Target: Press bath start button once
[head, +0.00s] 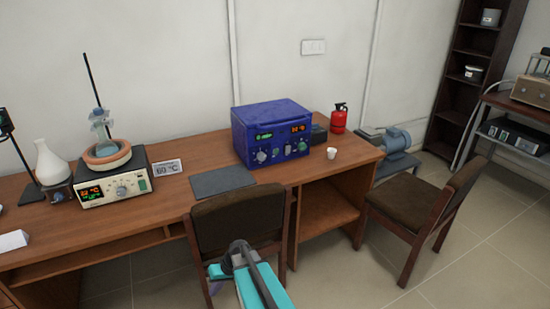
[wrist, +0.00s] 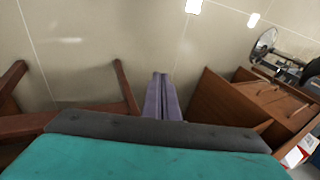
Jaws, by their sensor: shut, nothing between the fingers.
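The bath (head: 118,185) is a cream-fronted unit with a dark casing on the left of the desk in the head view. A wide ceramic bowl (head: 107,155) sits on top of it. Its front has a lit orange and green display (head: 90,193), a round knob (head: 121,191) and a green button-like patch (head: 144,185) at the right; labels are too small to read. My gripper (wrist: 162,98) shows in the wrist view, its fingers together and empty, over the floor and apart from the furniture. The bath cannot be made out in the wrist view.
A small sign (head: 168,168) reading 60 °C stands beside the bath. A blue unit (head: 270,133) stands further right on the desk (head: 180,150). A dark chair (head: 238,218) stands at the desk front, near my teal arm. Another chair (head: 417,205) stands right.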

